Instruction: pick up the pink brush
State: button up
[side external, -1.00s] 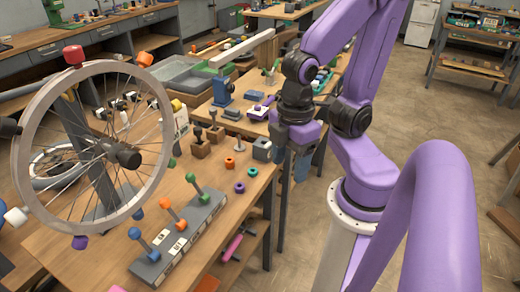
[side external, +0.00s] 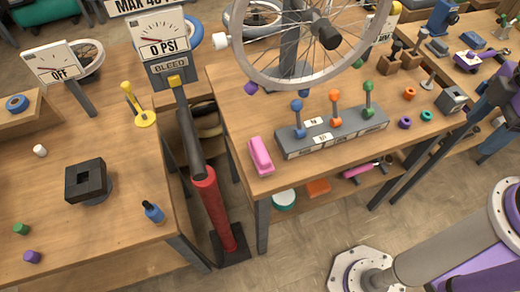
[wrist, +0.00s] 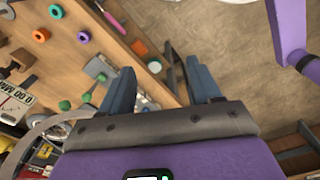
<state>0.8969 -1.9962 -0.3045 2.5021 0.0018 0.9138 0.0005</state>
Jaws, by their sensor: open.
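A pink, block-like item with a raised handle (side external: 261,155), which looks like a brush, lies on the front left corner of the middle bench. A second pink item (side external: 360,170), slim with a dark end, lies on the shelf below; I cannot tell for certain which is the brush. A slim pink item also shows by the bench edge in the wrist view (wrist: 110,17). My gripper (wrist: 160,72) is open and empty, with its blue-grey fingers spread. In the side view it is partly cut off at the right edge, beyond the bench's right end, far from the pink block.
A grey lever block (side external: 335,135) stands just right of the pink block, with a spoked wheel (side external: 300,40) above and behind.

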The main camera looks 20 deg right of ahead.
dwell(0.3)
jog(key=shift+o, duration=0.9)
